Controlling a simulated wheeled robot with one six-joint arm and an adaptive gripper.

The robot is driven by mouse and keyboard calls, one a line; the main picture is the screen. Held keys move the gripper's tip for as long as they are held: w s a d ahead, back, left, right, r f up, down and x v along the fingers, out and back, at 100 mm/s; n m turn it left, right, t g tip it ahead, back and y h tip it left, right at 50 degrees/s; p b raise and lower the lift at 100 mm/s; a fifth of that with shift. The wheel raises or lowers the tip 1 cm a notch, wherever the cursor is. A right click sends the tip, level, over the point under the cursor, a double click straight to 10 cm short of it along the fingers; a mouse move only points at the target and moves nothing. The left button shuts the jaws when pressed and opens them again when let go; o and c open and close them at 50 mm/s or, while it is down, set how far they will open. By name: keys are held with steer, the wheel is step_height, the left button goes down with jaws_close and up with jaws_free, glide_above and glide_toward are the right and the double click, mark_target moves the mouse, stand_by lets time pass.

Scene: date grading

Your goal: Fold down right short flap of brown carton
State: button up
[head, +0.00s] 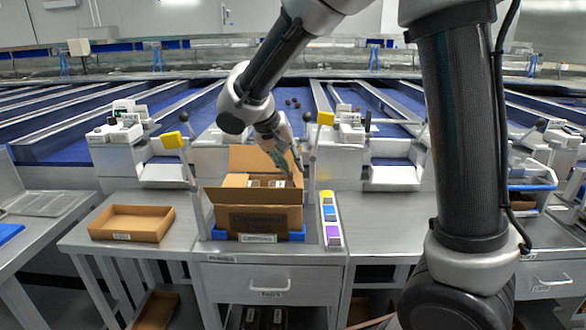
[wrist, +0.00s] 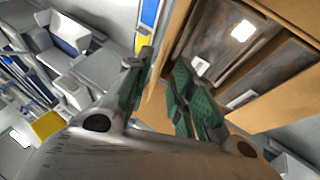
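The brown carton (head: 262,220) sits upright on the middle bench in the head view. Its back flap (head: 252,157) stands up, and small boxes lie inside. My gripper (head: 284,163) is at the carton's right side, pointing down, and partly covers the right short flap there. In the wrist view my gripper (wrist: 163,90) has its green-padded fingers apart, with a brown cardboard strip, seemingly the right flap or wall (wrist: 179,38), seen through the gap. The right finger is over the carton's inside, the left finger outside. I cannot tell whether either touches the cardboard.
A shallow brown tray (head: 132,222) stands on the bench to the left. A strip of coloured blocks (head: 330,213) lies just right of the carton. A lever post (head: 311,150) rises close to the gripper's right. Blue sorting lanes run behind.

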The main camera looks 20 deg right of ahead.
steer(key=shift+x, duration=1.4)
jaws_close()
steer(key=shift+a, duration=0.15)
steer(key=shift+w+a+f+g+h, duration=0.15)
steer(key=shift+a+h, duration=0.1)
steer(key=shift+h, duration=0.25)
steer(key=shift+w+a+f+g+h, duration=0.15)
steer(key=shift+a+h, duration=0.1)
steer(key=shift+h, duration=0.25)
steer(key=shift+w+a+f+n+g+h, duration=0.15)
steer(key=shift+a+f+n+h, duration=0.2)
steer(key=shift+h, duration=0.5)
steer(key=shift+a+f+n+g+h, duration=0.15)
steer(key=shift+a+f+n+h, duration=0.2)
steer(key=shift+h, duration=0.5)
